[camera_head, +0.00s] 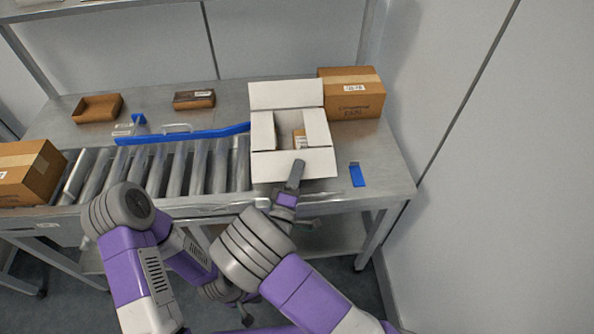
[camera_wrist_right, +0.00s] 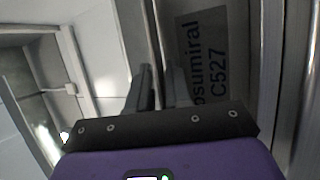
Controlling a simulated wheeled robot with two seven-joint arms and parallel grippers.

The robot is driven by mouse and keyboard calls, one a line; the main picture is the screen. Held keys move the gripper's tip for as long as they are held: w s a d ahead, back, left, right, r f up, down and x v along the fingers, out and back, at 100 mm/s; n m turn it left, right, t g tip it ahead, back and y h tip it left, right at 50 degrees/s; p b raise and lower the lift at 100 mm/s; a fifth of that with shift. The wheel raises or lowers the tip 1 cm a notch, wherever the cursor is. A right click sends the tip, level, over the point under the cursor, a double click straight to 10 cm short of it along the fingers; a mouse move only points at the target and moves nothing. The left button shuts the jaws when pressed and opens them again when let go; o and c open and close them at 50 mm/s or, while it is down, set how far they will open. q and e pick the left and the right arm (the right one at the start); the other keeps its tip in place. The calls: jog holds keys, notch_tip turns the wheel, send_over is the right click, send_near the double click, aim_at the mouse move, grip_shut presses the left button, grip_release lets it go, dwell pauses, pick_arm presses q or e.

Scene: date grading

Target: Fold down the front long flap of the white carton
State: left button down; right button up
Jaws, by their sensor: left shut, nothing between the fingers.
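The white carton (camera_head: 262,165) stands open at the right end of the roller conveyor. Its back flap (camera_head: 286,95) stands up, its two side flaps fold inward, and a brown item (camera_head: 299,138) shows inside. Its front long flap (camera_head: 322,163) slopes outward towards me. My right gripper (camera_head: 296,172) is at the middle of this flap, one finger over it. In the right wrist view its fingers (camera_wrist_right: 158,88) are close together beside a shaded labelled surface (camera_wrist_right: 205,60); whether they pinch the flap is unclear. My left gripper (camera_head: 243,312) is shut and empty, low in front of the table.
A closed brown box (camera_head: 352,92) stands behind the carton at right, another brown box (camera_head: 28,172) at far left. Two small brown trays (camera_head: 98,108) (camera_head: 194,99) lie at the back. A blue rail (camera_head: 195,135) edges the rollers; a blue piece (camera_head: 357,175) lies right of the carton.

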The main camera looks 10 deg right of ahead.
grip_shut()
dwell(0.6)
dwell(0.7)
jog(key=shift+r+p, duration=0.25)
jog(key=shift+p, duration=0.45)
notch_tip(320, 180, up, 3)
jog(key=n+g+y+p, duration=0.1)
jog(key=g+p, duration=0.1)
jog(key=p, duration=0.5)
jog(key=n+g+y+p, duration=0.1)
jog(key=g+p, duration=0.2)
jog(key=p, duration=0.4)
jog(key=shift+s+r+n+y+p, duration=0.15)
jog(key=shift+n+y+p, duration=0.15)
jog(key=shift+p, duration=0.05)
jog(key=shift+g+p, duration=0.4)
jog(key=shift+p, duration=0.5)
